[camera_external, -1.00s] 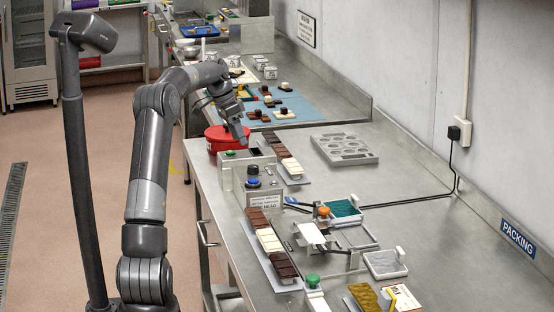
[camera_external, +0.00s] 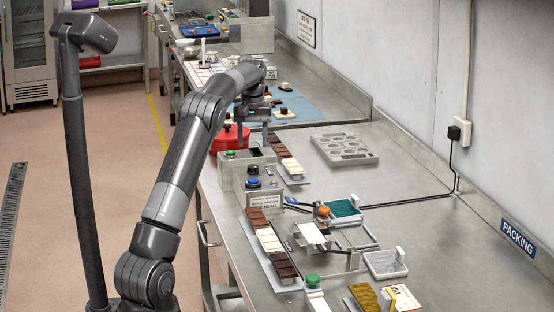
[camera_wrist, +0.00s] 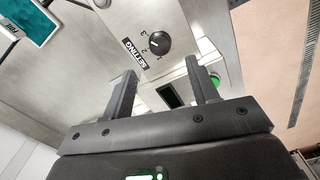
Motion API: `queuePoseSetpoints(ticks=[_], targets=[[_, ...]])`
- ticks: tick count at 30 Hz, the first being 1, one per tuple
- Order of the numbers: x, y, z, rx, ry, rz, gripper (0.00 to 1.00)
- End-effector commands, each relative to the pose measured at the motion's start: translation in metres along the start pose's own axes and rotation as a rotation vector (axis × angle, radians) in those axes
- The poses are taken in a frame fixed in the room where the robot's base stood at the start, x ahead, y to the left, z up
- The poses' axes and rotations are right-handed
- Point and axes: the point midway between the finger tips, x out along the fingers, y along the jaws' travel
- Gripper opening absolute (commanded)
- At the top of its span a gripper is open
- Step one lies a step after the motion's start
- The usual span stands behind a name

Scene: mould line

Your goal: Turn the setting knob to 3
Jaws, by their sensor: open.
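The setting knob (camera_wrist: 157,44) is round and black with a small white mark, on a pale metal panel (camera_wrist: 118,18) in the wrist view. The numbers 1, 2 and 3 and a SETTING label (camera_wrist: 134,54) stand beside it. The mark points to the number side, seemingly near 2; it is too small to be sure. My gripper (camera_wrist: 162,82) is open and empty, its fingers apart and short of the knob in the picture.
The box carries a green button (camera_external: 231,153); a blue button (camera_external: 253,170) stands in front. A red container (camera_external: 222,140) is behind-left. Chocolate bars (camera_external: 283,158) lie to the right.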

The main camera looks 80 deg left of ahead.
Motion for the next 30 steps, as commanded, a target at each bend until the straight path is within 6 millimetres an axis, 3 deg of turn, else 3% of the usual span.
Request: queuePoseSetpoints(ticks=[6,12,25,30], targets=[[0.043,0.000,0.000,0.002,-0.003,0.000,0.54],[0.070,0.000,0.000,0.002,-0.001,0.000,0.54],[0.080,0.000,0.000,0.003,0.000,0.001,0.53],[0.079,0.000,0.000,0.003,0.000,0.001,0.39]])
